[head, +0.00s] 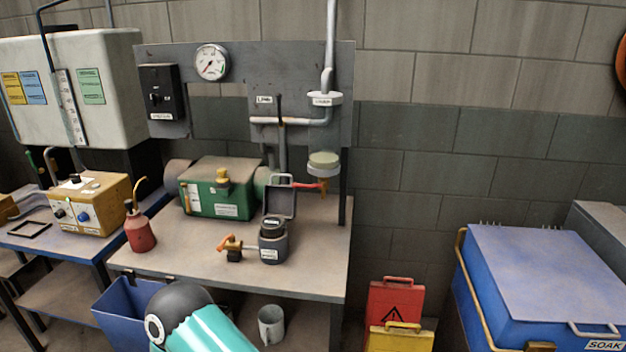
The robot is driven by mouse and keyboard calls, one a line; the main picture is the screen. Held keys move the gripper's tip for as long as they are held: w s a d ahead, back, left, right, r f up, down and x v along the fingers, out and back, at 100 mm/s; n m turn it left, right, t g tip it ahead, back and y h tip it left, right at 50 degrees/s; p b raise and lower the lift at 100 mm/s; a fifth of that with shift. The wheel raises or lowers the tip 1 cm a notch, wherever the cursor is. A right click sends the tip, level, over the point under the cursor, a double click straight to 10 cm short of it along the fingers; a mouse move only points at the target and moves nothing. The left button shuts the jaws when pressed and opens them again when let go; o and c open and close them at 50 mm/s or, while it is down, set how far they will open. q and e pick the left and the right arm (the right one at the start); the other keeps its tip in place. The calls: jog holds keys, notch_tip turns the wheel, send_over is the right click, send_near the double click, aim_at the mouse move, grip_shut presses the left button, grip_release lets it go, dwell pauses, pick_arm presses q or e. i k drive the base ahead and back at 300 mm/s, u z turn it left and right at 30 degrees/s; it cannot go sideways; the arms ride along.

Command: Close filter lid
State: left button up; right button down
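The filter housing (273,247) is a small dark grey pot with a white label, standing on the bench top near its front middle. Its lid (280,201) is a grey square plate with a light handle on top, standing raised and upright behind the pot, so the filter is open. A black round part (272,228) sits in the mouth of the pot. Neither gripper shows; only a teal and black link of my arm is in view at the bottom, in front of the bench and apart from the filter.
An orange-handled valve (234,247) sits left of the filter, and a red oil can (139,230) farther left. A green pump box (219,188) stands behind. A pipe with a clear bowl (323,162) hangs above right. The bench's (318,247) right front is clear.

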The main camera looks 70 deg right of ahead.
aim_at(279, 201)
jog(key=z, duration=0.05)
jog(key=k, duration=1.35)
jog(key=z, duration=1)
jog(key=i, duration=1)
jog(key=u, duration=0.05)
